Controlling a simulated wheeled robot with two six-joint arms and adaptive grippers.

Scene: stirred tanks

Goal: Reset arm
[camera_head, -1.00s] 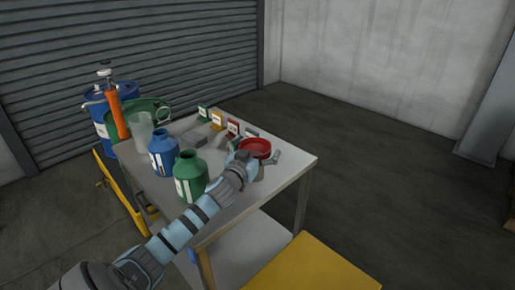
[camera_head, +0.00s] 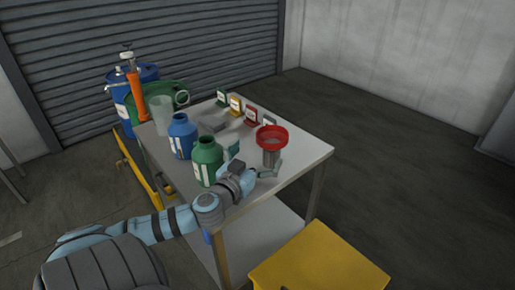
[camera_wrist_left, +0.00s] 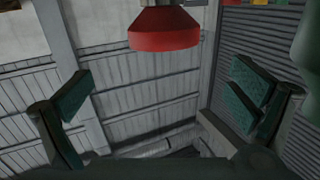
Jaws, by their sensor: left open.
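My left gripper (camera_head: 254,163) is open and empty, low over the near edge of the work table (camera_head: 305,150). One teal finger shows beside the green bottle, the other near the red funnel. The red funnel (camera_head: 272,137) sits upright on a grey stem or container near the table's right side, just beyond the gripper and apart from it. In the left wrist view the open fingers (camera_wrist_left: 160,95) are spread wide with nothing between them, and the red funnel (camera_wrist_left: 163,32) shows at the top. My right gripper is not in view.
A green bottle (camera_head: 208,162) stands close left of my gripper, with a blue bottle (camera_head: 181,137) and clear beaker (camera_head: 162,115) behind. Several small coloured cards (camera_head: 236,104) line the back edge. A yellow box (camera_head: 318,262) is at front right. The floor right is clear.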

